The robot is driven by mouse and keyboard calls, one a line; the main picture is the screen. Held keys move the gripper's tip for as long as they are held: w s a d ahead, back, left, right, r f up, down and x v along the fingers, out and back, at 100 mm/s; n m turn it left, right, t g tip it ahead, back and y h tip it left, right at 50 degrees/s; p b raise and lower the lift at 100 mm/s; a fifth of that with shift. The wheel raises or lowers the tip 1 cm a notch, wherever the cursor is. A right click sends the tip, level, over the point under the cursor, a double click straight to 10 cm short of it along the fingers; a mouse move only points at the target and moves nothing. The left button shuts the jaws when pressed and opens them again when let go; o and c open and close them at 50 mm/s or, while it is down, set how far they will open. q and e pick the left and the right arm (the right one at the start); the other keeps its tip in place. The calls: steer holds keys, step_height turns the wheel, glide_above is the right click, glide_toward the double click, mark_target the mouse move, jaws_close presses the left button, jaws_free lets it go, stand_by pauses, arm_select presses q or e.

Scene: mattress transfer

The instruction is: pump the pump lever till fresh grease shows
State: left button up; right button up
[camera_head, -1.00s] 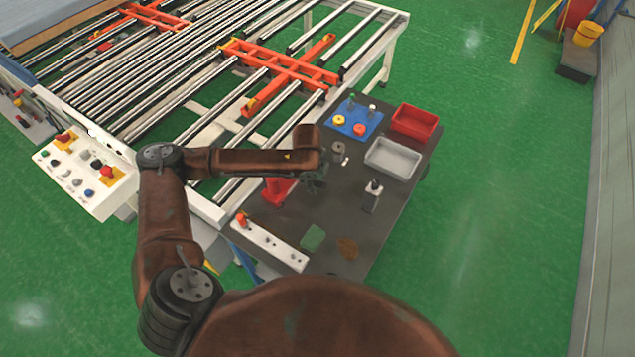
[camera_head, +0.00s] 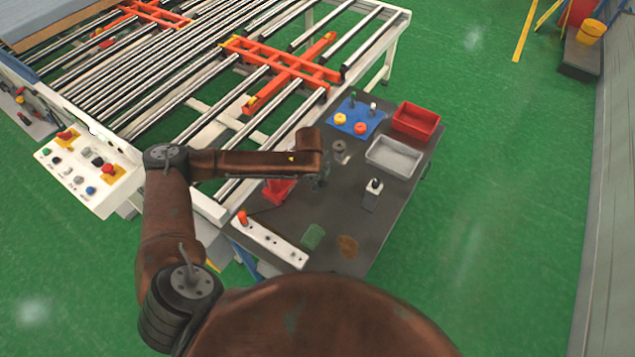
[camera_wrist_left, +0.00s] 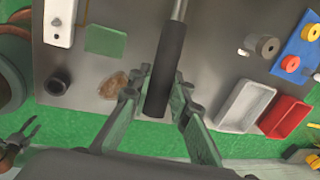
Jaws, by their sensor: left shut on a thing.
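The pump lever shows in the left wrist view as a steel rod with a black grip (camera_wrist_left: 167,65). My left gripper (camera_wrist_left: 160,98) is shut around this grip, with a green finger on each side. In the head view the left gripper (camera_head: 321,180) is over the dark table, beside the red pump body (camera_head: 277,190), which my forearm partly hides. A white block (camera_head: 270,241) with an orange knob lies at the table's near left edge. I see no fresh grease. My right gripper (camera_wrist_left: 22,138) shows small at the left of the wrist view, its fingers apart and empty.
A roller conveyor (camera_head: 205,218) borders the table's left.

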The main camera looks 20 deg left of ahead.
arm_select(q)
steer(key=shift+f, duration=0.1)
jaws_close()
steer(key=shift+d+f, duration=0.15)
steer(key=shift+f, duration=0.2)
step_height(320, 180, down, 11)
steer(key=d+y+b, duration=0.1)
steer(key=y, duration=0.4)
steer(key=shift+s+r+t, duration=0.2)
steer(key=shift+s+t, duration=0.05)
steer(key=shift+t, duration=0.05)
steer(key=shift+d, duration=0.1)
